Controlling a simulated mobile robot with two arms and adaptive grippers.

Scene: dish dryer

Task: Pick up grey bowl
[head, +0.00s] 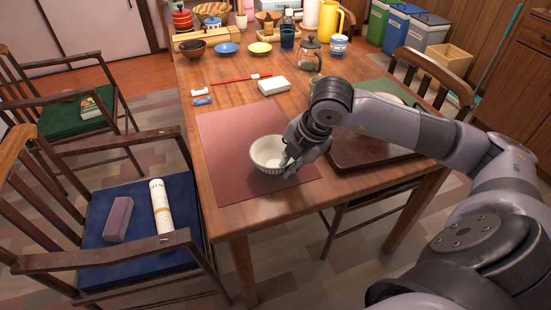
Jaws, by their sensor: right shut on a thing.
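A pale grey-white bowl (266,153) with a ribbed outside sits upright over a reddish-brown placemat (226,138) near the front of the wooden table. My right gripper (289,165) reaches in from the right and is shut on the bowl's right rim. Part of that rim is hidden by the fingers. I cannot tell whether the bowl touches the mat or is slightly above it. My left gripper is not in view.
A brown tray (345,160) lies right of the bowl, partly under my right arm. A white box (274,86), a red stick (236,79), small bowls and a glass jar (311,55) stand farther back. Chairs flank the table. The mat's left part is clear.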

